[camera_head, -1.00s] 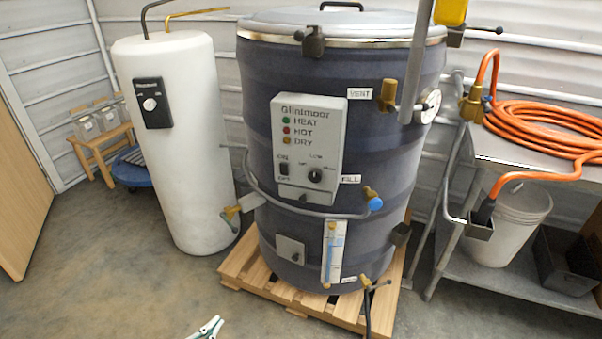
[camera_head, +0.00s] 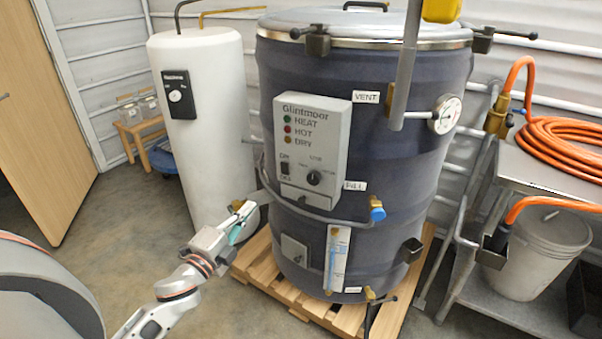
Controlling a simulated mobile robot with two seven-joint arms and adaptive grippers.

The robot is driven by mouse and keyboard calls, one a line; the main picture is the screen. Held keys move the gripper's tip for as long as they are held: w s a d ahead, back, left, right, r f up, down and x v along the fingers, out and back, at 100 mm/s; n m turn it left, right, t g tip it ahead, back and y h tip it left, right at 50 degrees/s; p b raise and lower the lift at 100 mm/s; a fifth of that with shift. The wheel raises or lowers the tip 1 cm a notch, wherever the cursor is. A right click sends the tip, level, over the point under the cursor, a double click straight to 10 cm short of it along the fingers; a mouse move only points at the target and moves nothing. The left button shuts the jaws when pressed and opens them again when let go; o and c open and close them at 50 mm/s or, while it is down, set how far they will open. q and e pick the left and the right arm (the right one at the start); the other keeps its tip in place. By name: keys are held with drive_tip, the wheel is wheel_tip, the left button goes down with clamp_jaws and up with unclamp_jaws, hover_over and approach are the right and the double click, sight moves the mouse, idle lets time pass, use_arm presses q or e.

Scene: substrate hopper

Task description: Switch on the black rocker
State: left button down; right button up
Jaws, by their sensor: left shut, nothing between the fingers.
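The black rocker (camera_head: 285,168) is a small dark switch at the lower left of the grey control panel (camera_head: 325,131), with small lettering above and below it. I cannot tell its position at this size. The panel is fixed to the dark blue-grey ribbed hopper (camera_head: 395,170). My left gripper (camera_head: 246,209) comes in from the lower left. It is shut and empty, below and to the left of the rocker, apart from the panel. My right gripper is out of view.
A grey rail (camera_head: 328,216) curves around the hopper below the panel, near my left gripper. A black knob (camera_head: 314,178) sits right of the rocker. A white cylinder tank (camera_head: 205,125) stands at left. The hopper rests on a wooden pallet (camera_head: 262,264). A metal table (camera_head: 550,180) stands at right.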

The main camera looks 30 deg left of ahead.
use_arm(q)
drive_tip(key=shift+w+d+r+m, duration=0.25)
drive_tip(key=shift+w+r+m, duration=0.15)
drive_tip(key=shift+w+r, duration=0.3)
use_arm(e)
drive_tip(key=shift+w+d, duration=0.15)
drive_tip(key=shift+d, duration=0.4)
use_arm(q)
drive_tip(key=shift+s+r, duration=0.1)
drive_tip(key=shift+s, duration=0.05)
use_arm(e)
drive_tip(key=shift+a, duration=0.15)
use_arm(q)
approach(284, 165)
drive_tip(key=w, duration=0.7)
drive_tip(key=shift+a+r, duration=0.15)
drive_tip(key=shift+r, duration=0.05)
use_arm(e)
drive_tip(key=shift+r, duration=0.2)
use_arm(q)
drive_tip(key=shift+s, duration=0.1)
drive_tip(key=shift+p, duration=0.3)
